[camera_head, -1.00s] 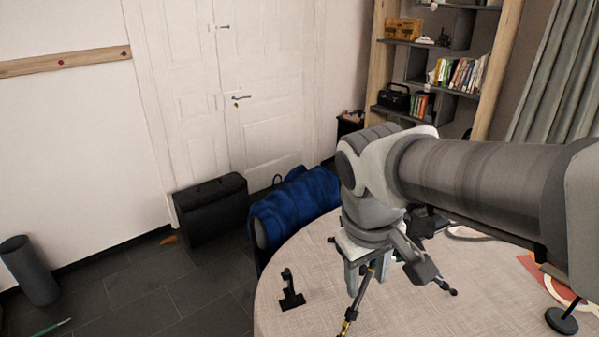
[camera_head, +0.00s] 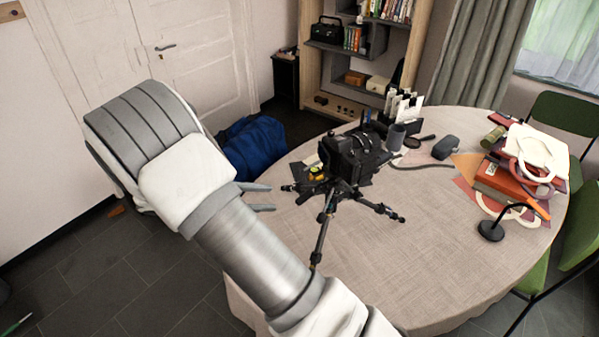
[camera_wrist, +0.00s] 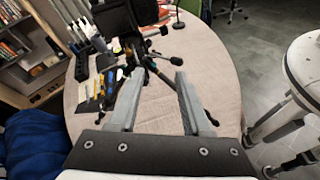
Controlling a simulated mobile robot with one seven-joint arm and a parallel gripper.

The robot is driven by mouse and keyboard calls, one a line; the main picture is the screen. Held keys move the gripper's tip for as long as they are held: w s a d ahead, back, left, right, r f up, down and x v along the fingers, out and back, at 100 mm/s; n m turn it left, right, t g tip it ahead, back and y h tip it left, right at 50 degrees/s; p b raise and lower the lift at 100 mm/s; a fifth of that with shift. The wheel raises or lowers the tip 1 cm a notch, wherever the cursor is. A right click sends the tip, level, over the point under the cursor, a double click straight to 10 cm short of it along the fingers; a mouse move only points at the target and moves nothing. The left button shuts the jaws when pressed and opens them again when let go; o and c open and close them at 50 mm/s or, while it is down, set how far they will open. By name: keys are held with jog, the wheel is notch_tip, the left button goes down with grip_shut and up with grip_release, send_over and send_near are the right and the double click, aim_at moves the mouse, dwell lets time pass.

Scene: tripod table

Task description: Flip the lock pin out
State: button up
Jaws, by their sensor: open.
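A black camera (camera_head: 350,155) stands on a small dark tripod (camera_head: 328,212) on the round table (camera_head: 400,262). In the wrist view the camera (camera_wrist: 122,18) is at the top, with tripod legs (camera_wrist: 160,72) spread below it. A lock pin cannot be made out in either view. My gripper (camera_head: 270,198) is open and empty, left of the tripod and apart from it. In the wrist view the gripper's fingers (camera_wrist: 158,75) are spread, pointing toward the tripod, with tablecloth showing between them.
Books and a white bag (camera_head: 540,155) lie at the table's right, near a small black stand (camera_head: 491,230). A blue bag (camera_head: 255,146) is left of the table. The table's front is clear.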

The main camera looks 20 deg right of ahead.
jog(key=w+a+f+n+t+h+p, duration=0.1)
jog(key=w+a+f+n+t+h, duration=0.2)
jog(key=a+f+n+t, duration=0.1)
jog(key=p+x, duration=0.2)
jog(key=x, duration=0.6)
jog(key=p+x, duration=0.1)
jog(key=x, duration=0.8)
jog(key=shift+s+p, duration=0.25)
jog(key=shift+p, duration=0.1)
grip_shut()
dwell(0.6)
